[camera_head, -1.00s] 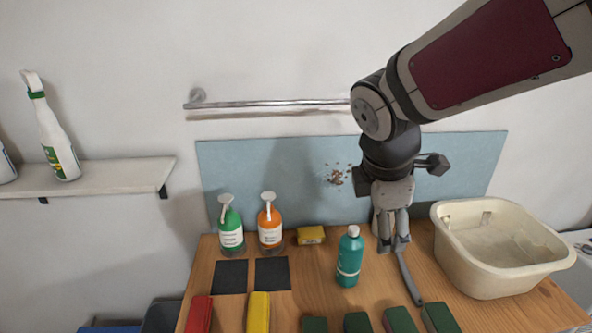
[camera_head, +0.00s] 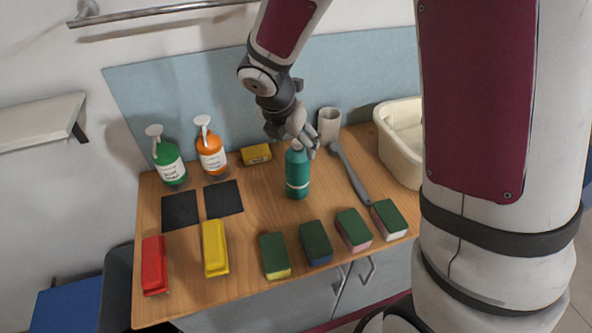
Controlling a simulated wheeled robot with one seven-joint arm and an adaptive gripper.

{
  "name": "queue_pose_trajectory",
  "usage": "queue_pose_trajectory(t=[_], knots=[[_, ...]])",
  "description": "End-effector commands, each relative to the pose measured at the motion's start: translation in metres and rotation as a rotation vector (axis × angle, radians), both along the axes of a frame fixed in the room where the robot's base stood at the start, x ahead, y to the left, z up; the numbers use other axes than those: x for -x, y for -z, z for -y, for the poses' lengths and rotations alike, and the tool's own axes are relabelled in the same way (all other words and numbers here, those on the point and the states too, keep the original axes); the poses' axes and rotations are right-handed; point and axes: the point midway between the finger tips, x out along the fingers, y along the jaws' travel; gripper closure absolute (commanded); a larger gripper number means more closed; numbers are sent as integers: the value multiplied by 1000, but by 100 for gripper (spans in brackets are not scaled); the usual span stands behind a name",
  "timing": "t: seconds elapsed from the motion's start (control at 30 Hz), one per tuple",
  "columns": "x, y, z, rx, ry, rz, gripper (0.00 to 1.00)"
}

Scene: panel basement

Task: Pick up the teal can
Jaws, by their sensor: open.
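The teal can (camera_head: 297,174) is a teal bottle-shaped container with a pale band, standing upright on the wooden counter. My gripper (camera_head: 306,147) is open at the top of the teal can, pointing down. Its fingers overlap the can's top in the picture and hide the white cap seen earlier. I cannot tell whether they touch it. The can's body shows clear below the fingers.
A grey-handled brush (camera_head: 352,175) and a beige cup (camera_head: 329,122) are right of the can. Several sponges (camera_head: 316,243) line the front. A cream basin (camera_head: 402,145) is at right.

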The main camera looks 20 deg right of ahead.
Motion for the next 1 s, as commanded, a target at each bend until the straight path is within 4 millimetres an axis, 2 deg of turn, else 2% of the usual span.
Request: queue_pose_trajectory(t=[0.17,0.5,0.8,0.83,1.0], knots=[[-1,10,3,0,0,-1,24],[-6,51,14,0,-1,-1,24],[-8,56,16,-2,1,0,24],[-8,56,16,-2,1,0,26],[-8,56,15,-2,1,0,65]])
